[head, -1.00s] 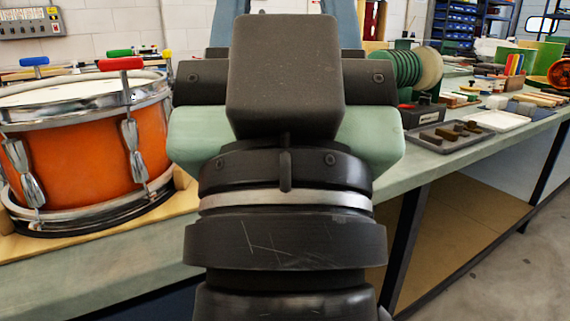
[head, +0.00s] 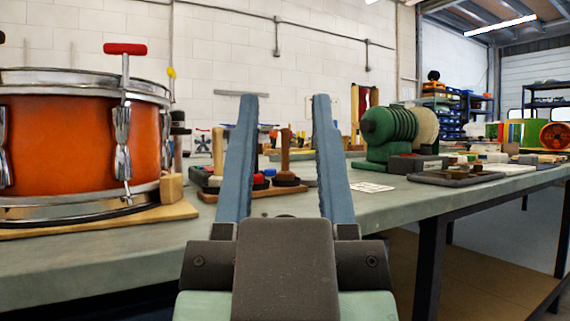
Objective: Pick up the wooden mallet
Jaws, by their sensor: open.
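I cannot clearly pick out a wooden mallet. Between the fingers, farther back, an upright wooden handle (head: 285,150) rises from a dark round base on a wooden board. Another upright wooden shaft with a dark top (head: 178,145) stands just right of the drum. The fingers touch none of these, and the left finger hides part of the board.
An orange drum (head: 65,145) with chrome fittings fills the left of the bench (head: 400,202). A green ribbed machine (head: 390,130) and a dark tray (head: 455,178) are at right. The front bench top between them is mostly clear.

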